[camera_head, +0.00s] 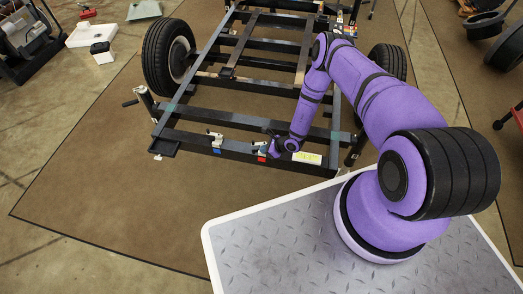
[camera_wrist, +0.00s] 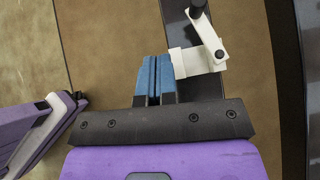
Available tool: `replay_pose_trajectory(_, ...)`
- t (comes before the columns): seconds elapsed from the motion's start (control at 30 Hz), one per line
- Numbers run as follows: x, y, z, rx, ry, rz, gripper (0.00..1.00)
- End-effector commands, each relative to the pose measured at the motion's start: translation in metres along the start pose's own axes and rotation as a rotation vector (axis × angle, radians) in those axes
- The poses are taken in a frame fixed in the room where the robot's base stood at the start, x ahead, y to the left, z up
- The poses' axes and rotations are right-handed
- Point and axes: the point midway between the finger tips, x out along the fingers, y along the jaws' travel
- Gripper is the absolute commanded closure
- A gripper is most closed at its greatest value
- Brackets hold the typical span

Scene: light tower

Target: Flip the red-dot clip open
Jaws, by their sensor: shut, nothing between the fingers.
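The red dot (camera_head: 262,159) is a small red patch on the front beam of the black frame. The clip above it is mostly hidden by my gripper (camera_head: 266,149) in the head view. In the wrist view, a white clip (camera_wrist: 206,42) with a dark-tipped lever sits on a dark beam. My gripper's blue fingers (camera_wrist: 157,70) are closed together just left of its white base, very close to it; I cannot tell if they touch. Nothing is between them. The red dot does not show in the wrist view.
A second clip (camera_head: 214,138) stands on the same beam to the left, above a blue dot (camera_head: 217,152). The floor in front is clear.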

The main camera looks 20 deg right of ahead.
Motion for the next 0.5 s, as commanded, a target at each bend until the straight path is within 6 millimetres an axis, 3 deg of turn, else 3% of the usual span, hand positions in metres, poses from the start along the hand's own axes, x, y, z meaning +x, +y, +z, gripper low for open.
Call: replay_pose_trajectory(0.5,-0.063,0.035,0.008,0.001,0.001,0.002,1.0)
